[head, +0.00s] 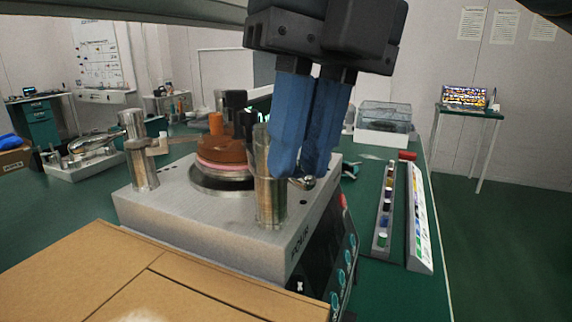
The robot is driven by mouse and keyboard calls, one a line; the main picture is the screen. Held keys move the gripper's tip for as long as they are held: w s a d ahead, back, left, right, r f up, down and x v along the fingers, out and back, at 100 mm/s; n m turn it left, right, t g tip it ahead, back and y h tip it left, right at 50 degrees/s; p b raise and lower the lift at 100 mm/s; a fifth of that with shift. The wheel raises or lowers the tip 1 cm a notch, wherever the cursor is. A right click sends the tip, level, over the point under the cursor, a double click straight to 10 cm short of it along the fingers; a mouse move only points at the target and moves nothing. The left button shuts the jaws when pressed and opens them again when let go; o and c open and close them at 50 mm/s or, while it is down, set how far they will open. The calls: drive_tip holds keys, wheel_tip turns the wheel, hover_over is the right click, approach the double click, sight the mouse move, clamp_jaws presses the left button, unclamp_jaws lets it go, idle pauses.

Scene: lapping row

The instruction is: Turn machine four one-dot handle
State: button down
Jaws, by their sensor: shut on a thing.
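The machine (190,218) is a silver block with a dark round plate and a brown and pink disc on top. A metal post (271,188) rises at its near right, and another post (141,150) stands at its left. My gripper (300,172) points down just behind the near-right post, its blue fingers close together. It is shut on a small handle, whose shiny metal ball end (308,182) shows at the fingertips. The rest of the handle is hidden by the fingers and post. I cannot make out any dot marks or machine number.
A cardboard box (75,275) fills the near left. On the green bench to the right lie a tray of small bottles (382,240) and a colour strip (420,225). A clear-lidded box (383,120) stands behind. Open floor lies at right.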

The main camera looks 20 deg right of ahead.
drive_tip(key=shift+w+d+n+g+b, duration=0.15)
drive_tip(key=shift+d+n+g+b, duration=0.3)
drive_tip(key=shift+n, duration=0.85)
drive_tip(key=shift+d, duration=0.15)
drive_tip(key=c, duration=1.1)
unclamp_jaws()
drive_tip(key=shift+r, duration=0.1)
drive_tip(key=v, duration=0.7)
drive_tip(key=shift+d+r, duration=0.1)
drive_tip(key=shift+r, duration=0.25)
